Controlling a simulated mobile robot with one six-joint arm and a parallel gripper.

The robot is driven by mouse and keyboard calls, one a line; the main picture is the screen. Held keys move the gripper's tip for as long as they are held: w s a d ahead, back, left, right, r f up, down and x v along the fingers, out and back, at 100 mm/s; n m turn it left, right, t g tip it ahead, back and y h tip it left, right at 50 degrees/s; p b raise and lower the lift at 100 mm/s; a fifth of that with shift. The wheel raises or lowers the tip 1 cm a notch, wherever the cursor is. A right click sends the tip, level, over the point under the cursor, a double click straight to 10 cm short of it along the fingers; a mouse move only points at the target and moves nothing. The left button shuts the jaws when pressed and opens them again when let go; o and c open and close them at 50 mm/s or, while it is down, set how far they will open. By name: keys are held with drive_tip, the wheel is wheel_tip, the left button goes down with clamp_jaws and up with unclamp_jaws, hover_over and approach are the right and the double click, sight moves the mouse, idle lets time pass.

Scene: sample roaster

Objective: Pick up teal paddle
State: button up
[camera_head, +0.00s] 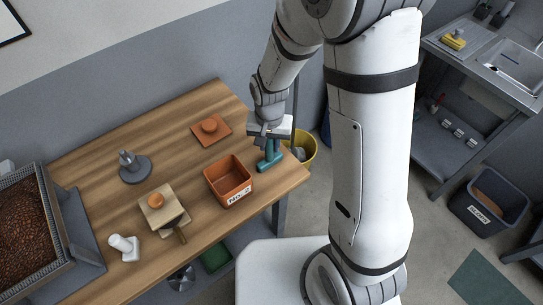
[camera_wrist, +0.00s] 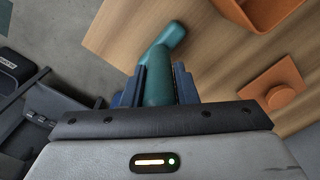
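The teal paddle (camera_head: 269,160) is at the right end of the wooden table, beside the orange box. Its handle rises up between my fingers and its lower part reaches down at the table top. In the wrist view the teal paddle (camera_wrist: 160,75) runs between the two blue-grey fingers, with its far end bent to the right. My gripper (camera_head: 268,140) is above it, pointing down. In the wrist view my gripper (camera_wrist: 160,85) has a finger against each side of the handle, with no clear gap. Whether the paddle touches the table is hard to tell.
An open orange box (camera_head: 228,180) with a label stands just left of the paddle. An orange lid (camera_head: 211,128) lies behind it. A wooden block (camera_head: 161,206) and a grey stand (camera_head: 133,167) are further left. A yellow bin (camera_head: 305,148) stands past the table edge.

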drive_tip(key=c, duration=0.5)
